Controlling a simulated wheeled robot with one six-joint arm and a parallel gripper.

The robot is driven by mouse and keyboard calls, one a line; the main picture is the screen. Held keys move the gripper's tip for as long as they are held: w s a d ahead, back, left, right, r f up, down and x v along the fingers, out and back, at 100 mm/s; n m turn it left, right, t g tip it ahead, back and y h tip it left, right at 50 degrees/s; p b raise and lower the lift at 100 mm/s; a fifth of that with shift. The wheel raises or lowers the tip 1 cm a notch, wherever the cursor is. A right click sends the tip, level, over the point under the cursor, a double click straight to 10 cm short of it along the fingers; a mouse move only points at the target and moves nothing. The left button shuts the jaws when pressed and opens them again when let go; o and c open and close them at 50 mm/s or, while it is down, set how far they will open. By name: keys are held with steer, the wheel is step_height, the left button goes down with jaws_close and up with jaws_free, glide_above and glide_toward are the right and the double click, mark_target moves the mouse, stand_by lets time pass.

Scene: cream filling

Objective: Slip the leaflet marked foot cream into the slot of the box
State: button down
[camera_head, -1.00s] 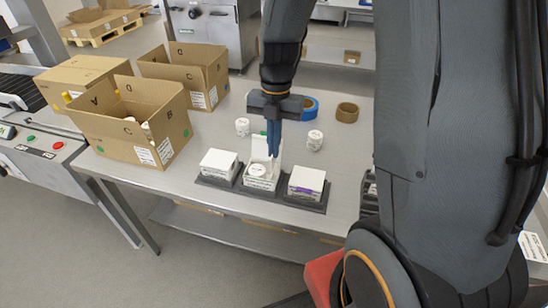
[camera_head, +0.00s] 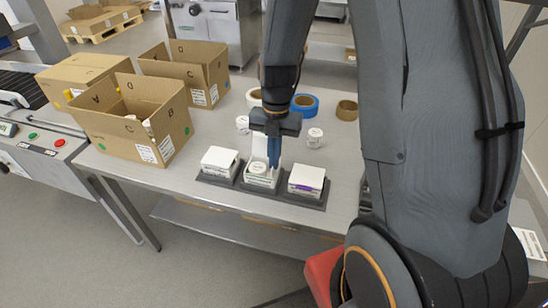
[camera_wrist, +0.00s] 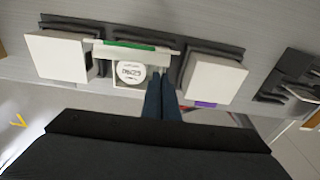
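The open white box (camera_head: 262,181) stands in the middle of the dark tray (camera_head: 222,182), its lid raised at the back. A round white jar (camera_head: 257,167) sits inside it; it also shows in the wrist view (camera_wrist: 130,73). My gripper (camera_head: 273,163) points down into the right side of this box. In the wrist view its blue fingers (camera_wrist: 163,97) are close together, right of the jar. A thin white piece, apparently the leaflet, shows at the fingertips in the head view. Its marking is not readable, and most of it is hidden by the fingers and box.
Closed white boxes stand on the tray at left (camera_head: 220,160) and right (camera_head: 306,180), close to my gripper. White jars (camera_head: 314,138) and tape rolls (camera_head: 305,104) lie behind. Open cartons (camera_head: 130,120) fill the table's left side.

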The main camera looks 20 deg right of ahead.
steer(key=shift+f, duration=0.4)
steer(key=c, duration=2.1)
jaws_free()
steer(key=shift+r, duration=0.1)
step_height(320, 180, up, 13)
steer(key=w+b, duration=0.1)
steer(key=b, duration=0.1)
steer(key=s+f+m, duration=0.1)
steer(key=s+m, duration=0.2)
steer(key=m, duration=0.6)
steer(key=s+f+m+t, duration=0.1)
steer(key=s+m, duration=0.3)
steer(key=m, duration=0.6)
steer(key=s+f+m+t, duration=0.1)
steer(key=s+f+m, duration=0.2)
steer(key=m, duration=0.7)
steer(key=shift+s+f+h, duration=0.15)
steer(key=shift+s+h, duration=0.05)
steer(key=shift+h, duration=0.2)
